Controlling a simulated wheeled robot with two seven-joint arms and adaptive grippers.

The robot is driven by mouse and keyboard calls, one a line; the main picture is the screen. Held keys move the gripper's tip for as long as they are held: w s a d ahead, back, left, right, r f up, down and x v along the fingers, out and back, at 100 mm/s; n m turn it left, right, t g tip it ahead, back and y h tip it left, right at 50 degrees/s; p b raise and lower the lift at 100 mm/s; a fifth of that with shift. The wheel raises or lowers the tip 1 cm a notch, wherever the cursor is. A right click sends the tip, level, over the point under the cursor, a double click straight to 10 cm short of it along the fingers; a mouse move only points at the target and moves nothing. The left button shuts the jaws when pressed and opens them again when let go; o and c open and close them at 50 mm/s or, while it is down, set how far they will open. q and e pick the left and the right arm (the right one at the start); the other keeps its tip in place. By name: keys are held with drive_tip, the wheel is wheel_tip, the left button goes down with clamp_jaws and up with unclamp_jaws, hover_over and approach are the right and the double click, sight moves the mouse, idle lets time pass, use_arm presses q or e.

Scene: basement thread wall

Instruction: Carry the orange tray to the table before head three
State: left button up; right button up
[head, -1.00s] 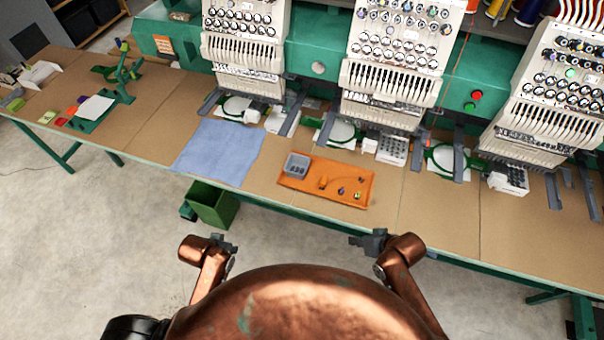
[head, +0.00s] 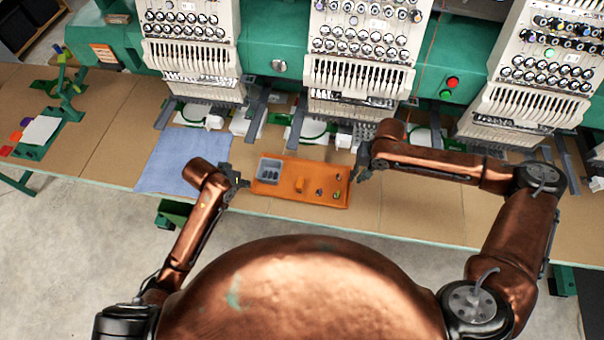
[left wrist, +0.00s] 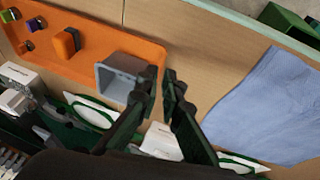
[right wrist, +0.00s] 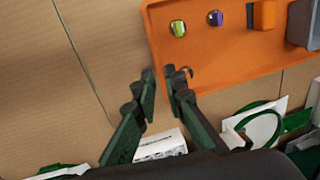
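The orange tray (head: 326,196) lies on the brown worktable in front of the machine heads. On it are a grey bin (head: 269,170), an orange block (head: 299,184) and several small spools. My left gripper (head: 242,180) is at the tray's left end, by the bin. My right gripper (head: 362,172) is at the tray's right end. In the left wrist view the left fingers (left wrist: 161,76) are apart with nothing between them, beside the bin and the tray's edge. In the right wrist view the right fingers (right wrist: 160,73) are apart at the tray's other edge. Contact with the tray cannot be told.
A blue cloth (head: 183,163) lies left of the tray. Machine heads (head: 362,60) with hoops and arms stand close behind it. The worktable (head: 420,212) is bare to the right. A green bin (head: 172,214) is below the table's front edge.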

sight(253, 185)
use_arm(q)
drive_tip(key=shift+w+r, duration=0.15)
use_arm(e)
drive_tip(key=shift+w+d+r, duration=0.25)
drive_tip(key=shift+w, duration=0.05)
drive_tip(key=shift+a, duration=0.1)
